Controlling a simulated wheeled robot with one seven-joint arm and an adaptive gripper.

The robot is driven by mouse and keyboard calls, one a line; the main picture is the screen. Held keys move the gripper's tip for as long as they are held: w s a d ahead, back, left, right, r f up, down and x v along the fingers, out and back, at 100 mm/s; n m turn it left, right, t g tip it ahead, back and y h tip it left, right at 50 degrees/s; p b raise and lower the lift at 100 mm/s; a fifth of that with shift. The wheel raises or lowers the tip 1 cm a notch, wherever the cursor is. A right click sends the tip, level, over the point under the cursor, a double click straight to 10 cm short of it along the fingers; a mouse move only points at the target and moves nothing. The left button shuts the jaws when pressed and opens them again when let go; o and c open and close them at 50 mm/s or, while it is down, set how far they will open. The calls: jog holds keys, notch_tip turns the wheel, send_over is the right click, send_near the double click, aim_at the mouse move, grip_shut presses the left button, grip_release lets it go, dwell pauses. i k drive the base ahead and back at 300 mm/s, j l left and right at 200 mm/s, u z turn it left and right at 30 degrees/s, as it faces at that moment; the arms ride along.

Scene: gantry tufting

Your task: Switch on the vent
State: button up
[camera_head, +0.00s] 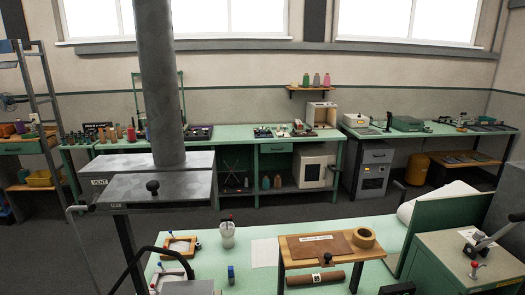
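The vent is a grey metal hood (130,163) with a wide round duct (160,80) rising from it, at the left of the head view. A small label (99,182) on its front edge appears to read VENT. In front is a flat grey plate (180,190) with a black knob (152,186) standing near its middle. Another small label sits at the plate's left corner, too small to read. I cannot tell whether the vent is on or off. My gripper does not show in this view.
A green worktable (240,262) fills the front, with a small wooden stand (330,248), a cup (227,235) and wooden frames. A grey cabinet with levers (470,262) stands at the right. Green benches line the back wall, with dark open floor before them.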

aim_at(92, 208)
jog(key=u, duration=1.3)
